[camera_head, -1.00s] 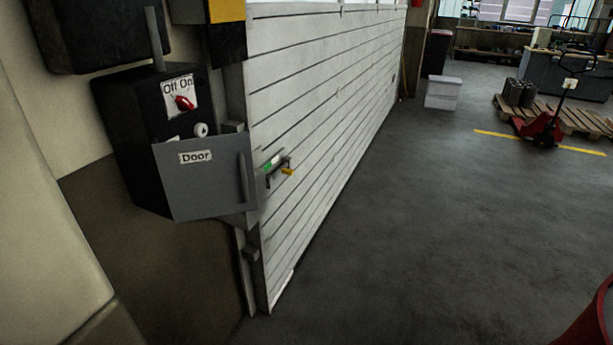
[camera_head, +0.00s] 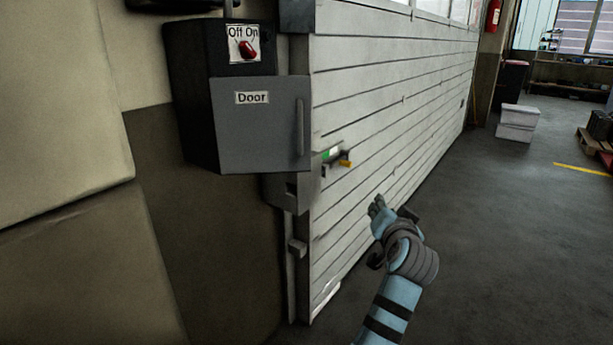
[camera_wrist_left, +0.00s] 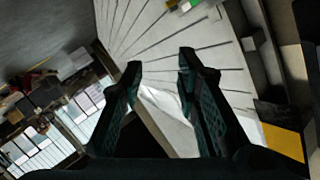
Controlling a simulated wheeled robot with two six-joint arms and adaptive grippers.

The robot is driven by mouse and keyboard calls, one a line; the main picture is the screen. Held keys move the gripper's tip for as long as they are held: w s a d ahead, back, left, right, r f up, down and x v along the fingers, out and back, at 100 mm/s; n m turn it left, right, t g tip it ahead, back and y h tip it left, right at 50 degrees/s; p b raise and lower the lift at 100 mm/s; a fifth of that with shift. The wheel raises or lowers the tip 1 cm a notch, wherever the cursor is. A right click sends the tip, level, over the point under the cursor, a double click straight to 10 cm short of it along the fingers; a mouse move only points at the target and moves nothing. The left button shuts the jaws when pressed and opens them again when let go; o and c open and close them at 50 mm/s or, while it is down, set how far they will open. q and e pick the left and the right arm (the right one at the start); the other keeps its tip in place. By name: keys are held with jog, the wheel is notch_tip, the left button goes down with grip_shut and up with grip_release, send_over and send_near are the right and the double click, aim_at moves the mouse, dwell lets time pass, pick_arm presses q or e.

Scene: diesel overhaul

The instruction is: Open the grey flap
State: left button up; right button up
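The grey flap (camera_head: 260,125), labelled "Door", covers the lower front of a black box (camera_head: 190,92) on the wall. Its upright grey handle (camera_head: 300,126) is near its right edge. I cannot tell whether the flap is fully closed. A red switch (camera_head: 248,50) marked Off/On is above it. My left gripper (camera_head: 379,206) is below and to the right of the flap, apart from it, pointing up. In the left wrist view its two fingers (camera_wrist_left: 160,75) are spread with nothing between them. The flap is not recognisable there. My right gripper is not in view.
A white slatted door (camera_head: 390,110) runs just right of the box. A latch with a green and yellow part (camera_head: 335,157) projects beside the flap's lower right. White boxes (camera_head: 517,122) stand farther back.

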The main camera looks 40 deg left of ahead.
pick_arm(q)
jog(key=s+a+r+n+y+b, duration=0.2)
jog(key=s+r+n+y+b, duration=0.15)
jog(key=s+r, duration=0.45)
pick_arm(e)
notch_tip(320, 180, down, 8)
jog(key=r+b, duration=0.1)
pick_arm(q)
jog(key=n+g+y+p, duration=0.25)
jog(key=n+p, duration=0.45)
jog(key=p, duration=0.6)
send_near(301, 126)
jog(key=b+x, duration=0.1)
jog(key=x, duration=0.9)
jog(key=shift+w+a, duration=0.15)
jog(key=shift+a, duration=0.05)
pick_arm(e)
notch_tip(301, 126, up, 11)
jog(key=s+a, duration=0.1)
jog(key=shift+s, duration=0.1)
pick_arm(q)
jog(key=shift+c, duration=0.6)
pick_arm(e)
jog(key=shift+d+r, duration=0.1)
pick_arm(q)
grip_shut()
